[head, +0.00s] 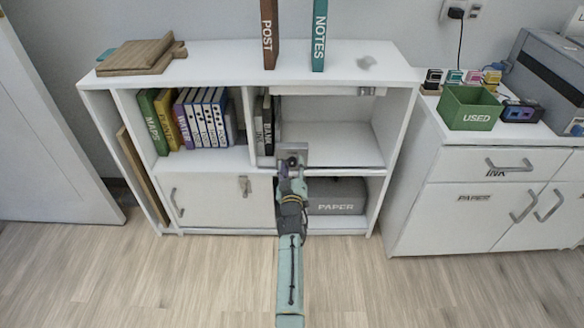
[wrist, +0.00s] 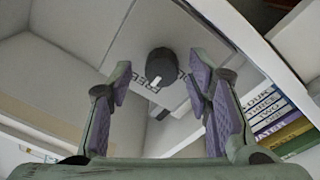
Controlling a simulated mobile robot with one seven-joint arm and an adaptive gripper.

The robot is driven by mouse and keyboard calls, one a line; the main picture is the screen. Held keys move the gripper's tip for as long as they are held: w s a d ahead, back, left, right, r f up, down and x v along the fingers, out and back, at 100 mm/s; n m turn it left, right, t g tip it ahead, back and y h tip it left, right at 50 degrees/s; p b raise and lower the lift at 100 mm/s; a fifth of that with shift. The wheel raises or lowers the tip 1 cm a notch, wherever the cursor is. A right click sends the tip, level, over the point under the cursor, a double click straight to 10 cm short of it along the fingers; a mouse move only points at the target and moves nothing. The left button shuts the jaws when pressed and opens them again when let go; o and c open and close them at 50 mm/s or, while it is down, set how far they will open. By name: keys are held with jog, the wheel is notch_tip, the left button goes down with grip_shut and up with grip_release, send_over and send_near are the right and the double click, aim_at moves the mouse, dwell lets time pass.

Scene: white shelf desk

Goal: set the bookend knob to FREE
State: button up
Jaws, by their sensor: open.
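The bookend is a grey plate (head: 300,149) at the front of the middle shelf, right of the black and grey books. Its knob is a black round knob (wrist: 162,66) with a white mark at its lower edge in the wrist view. The white mark points down and slightly left, towards the lettering side. My gripper (wrist: 164,84) is open, its purple-padded fingers on either side of the knob with visible gaps. In the head view my gripper (head: 291,166) covers most of the knob.
Coloured books (head: 193,119) stand left on the same shelf; the shelf right of the bookend is empty. A grey PAPER box (head: 337,196) sits below. POST (head: 269,35) and NOTES (head: 319,36) books stand on top. A white cabinet (head: 470,190) is at right.

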notch_tip(320, 180, up, 10)
jog(key=shift+f, duration=0.15)
dwell(0.4)
